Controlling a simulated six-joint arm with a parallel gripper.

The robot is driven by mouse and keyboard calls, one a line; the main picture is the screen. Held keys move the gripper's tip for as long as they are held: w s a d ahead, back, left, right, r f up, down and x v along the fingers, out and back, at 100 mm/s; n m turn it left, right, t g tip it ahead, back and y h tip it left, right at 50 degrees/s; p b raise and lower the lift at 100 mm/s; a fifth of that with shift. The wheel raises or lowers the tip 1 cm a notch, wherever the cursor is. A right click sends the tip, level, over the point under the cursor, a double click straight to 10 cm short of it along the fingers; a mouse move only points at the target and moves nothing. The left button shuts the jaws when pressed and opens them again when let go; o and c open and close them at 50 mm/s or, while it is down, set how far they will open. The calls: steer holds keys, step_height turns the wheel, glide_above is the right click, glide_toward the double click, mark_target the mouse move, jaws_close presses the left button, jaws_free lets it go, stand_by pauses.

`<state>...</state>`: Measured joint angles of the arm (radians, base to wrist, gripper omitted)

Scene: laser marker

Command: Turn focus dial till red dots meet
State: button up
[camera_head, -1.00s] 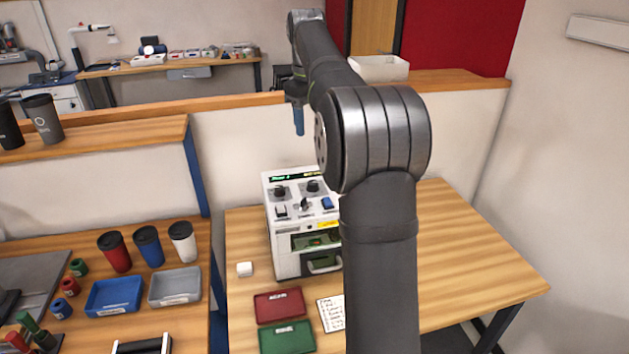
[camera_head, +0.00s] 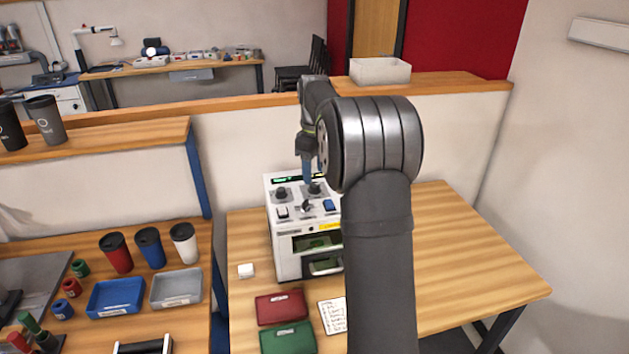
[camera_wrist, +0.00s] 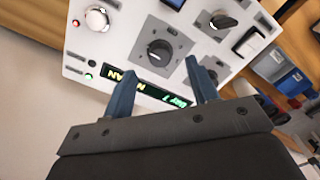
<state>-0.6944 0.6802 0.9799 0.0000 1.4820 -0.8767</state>
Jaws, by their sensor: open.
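The white laser marker (camera_head: 286,245) stands on the wooden table in the head view, with dials on its sloped top panel. My gripper (camera_head: 307,181) is low over the rear right dial (camera_head: 315,189). In the wrist view this black dial (camera_wrist: 160,50) lies just beyond and between the fingertips. My gripper (camera_wrist: 162,77) is open, its two blue fingers apart with nothing between them. The right finger partly covers the other rear dial's plate. The display (camera_wrist: 150,88) shows green and yellow text, partly hidden by the fingers. I cannot make out red dots in the green window (camera_head: 318,243).
A black selector (camera_wrist: 222,20) and white rocker (camera_wrist: 248,42) sit close by on the panel. Red (camera_head: 281,307) and green (camera_head: 288,338) trays lie in front. The table's right side is clear.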

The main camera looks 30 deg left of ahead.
mark_target(315, 184)
steer(key=shift+f, duration=2)
steer(key=c, duration=1)
steer(key=shift+o, duration=0.2)
steer(key=m, duration=0.4)
steer(key=shift+m, duration=2.4)
